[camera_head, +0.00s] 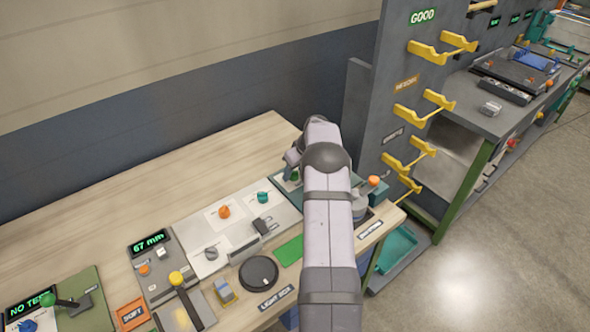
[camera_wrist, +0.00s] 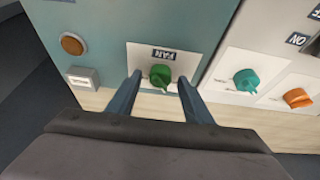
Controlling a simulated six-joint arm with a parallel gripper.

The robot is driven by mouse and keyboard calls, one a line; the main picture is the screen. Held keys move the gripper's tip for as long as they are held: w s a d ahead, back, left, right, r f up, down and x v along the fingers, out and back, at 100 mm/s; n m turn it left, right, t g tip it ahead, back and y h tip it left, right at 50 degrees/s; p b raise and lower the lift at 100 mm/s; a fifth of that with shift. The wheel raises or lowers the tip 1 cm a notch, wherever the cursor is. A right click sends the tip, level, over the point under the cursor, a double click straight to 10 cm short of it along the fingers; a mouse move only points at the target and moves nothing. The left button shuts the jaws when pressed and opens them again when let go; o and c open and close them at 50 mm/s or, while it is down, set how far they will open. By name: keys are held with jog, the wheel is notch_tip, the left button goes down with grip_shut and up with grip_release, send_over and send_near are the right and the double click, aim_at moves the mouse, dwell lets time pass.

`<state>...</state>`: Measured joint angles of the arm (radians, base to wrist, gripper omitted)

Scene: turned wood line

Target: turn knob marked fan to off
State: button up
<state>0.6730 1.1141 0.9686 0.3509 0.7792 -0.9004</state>
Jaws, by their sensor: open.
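The fan knob (camera_wrist: 160,75) is green and sits on a white plate on a teal panel (camera_wrist: 105,30). A dark label reading FAN (camera_wrist: 164,54), upside down in the wrist view, is beside it. My gripper (camera_wrist: 157,82) is open, with one finger on each side of the knob. I cannot tell whether the fingers touch it. In the head view my arm covers much of the teal panel, and a small green part, likely this knob (camera_head: 295,175), shows at the arm's left edge. The knob's off mark cannot be read.
On the white panel next to it are a teal knob (camera_wrist: 245,80) and an orange knob (camera_wrist: 298,97). An orange round button (camera_wrist: 72,44) is on the teal panel. Yellow hooks (camera_head: 425,107) stick out from the grey rack at the right. The bench (camera_head: 120,215) is clear behind the panels.

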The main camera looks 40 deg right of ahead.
jog(key=shift+f, duration=0.1)
jog(key=shift+c, duration=0.7)
jog(key=c, duration=0.9)
jog(key=b, duration=0.1)
jog(key=n+b, duration=0.1)
jog(key=b, duration=0.1)
jog(key=shift+w+d+f+n+y+b, duration=0.1)
jog(key=shift+d+f+n+y+b, duration=0.05)
jog(key=shift+f+n+y+b, duration=0.2)
jog(key=shift+r+n+y, duration=0.2)
jog(key=shift+n+y, duration=0.1)
jog(key=shift+n, duration=0.4)
jog(key=shift+r+n+y, duration=0.15)
jog(key=shift+n+y, duration=0.1)
jog(key=shift+n, duration=0.4)
jog(key=o, duration=1)
jog(key=shift+o, duration=0.2)
jog(key=shift+r+b, duration=0.1)
jog(key=shift+b, duration=0.2)
